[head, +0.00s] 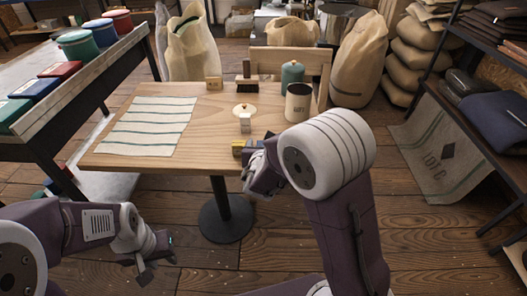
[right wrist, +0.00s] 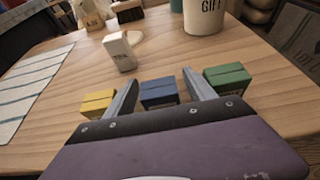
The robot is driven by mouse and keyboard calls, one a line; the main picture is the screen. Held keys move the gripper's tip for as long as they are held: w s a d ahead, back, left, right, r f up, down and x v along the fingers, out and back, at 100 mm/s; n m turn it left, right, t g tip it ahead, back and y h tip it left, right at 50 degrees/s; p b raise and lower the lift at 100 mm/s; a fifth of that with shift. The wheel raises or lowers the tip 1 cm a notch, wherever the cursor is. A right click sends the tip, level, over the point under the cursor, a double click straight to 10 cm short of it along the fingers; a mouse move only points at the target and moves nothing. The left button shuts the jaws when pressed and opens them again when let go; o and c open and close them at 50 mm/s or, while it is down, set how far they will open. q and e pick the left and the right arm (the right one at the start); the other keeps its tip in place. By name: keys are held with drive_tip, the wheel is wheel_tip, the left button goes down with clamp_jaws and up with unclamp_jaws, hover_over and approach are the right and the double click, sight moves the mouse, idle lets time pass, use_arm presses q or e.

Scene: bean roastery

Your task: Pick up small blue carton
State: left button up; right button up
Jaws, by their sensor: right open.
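The small blue carton (right wrist: 158,92) stands on the table near its front edge, in the right wrist view. My right gripper (right wrist: 158,88) is open, with one finger on each side of the blue carton; I cannot tell if they touch it. A small yellow carton (right wrist: 97,103) stands left of the left finger and a small green carton (right wrist: 228,78) right of the right finger. In the head view my right arm hides the blue and green cartons; the yellow one shows (head: 238,147). My left gripper (head: 156,266) is open and empty, low in front of the table.
A white carton (right wrist: 120,52) stands behind the blue one. A white GIFT canister (head: 298,104), a green canister (head: 292,76) and a brush (head: 247,82) stand farther back on the table (head: 205,120). A striped cloth (head: 150,125) covers its left part.

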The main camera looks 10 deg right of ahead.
drive_tip(key=shift+w+d+f, duration=0.1)
drive_tip(key=shift+w+f, duration=0.1)
drive_tip(key=shift+w, duration=0.3)
drive_tip(key=shift+s, duration=0.1)
drive_tip(key=shift+c, duration=1)
clamp_jaws()
drive_tip(key=shift+r+p, duration=1.2)
drive_tip(key=shift+r, duration=1.25)
drive_tip(key=s+d+r, duration=0.1)
drive_tip(key=d+r, duration=0.5)
drive_tip(key=d, duration=0.5)
drive_tip(key=shift+s+d+b, duration=0.3)
drive_tip(key=shift+s+b, duration=0.05)
drive_tip(key=shift+s, duration=0.05)
drive_tip(key=shift+r, duration=0.1)
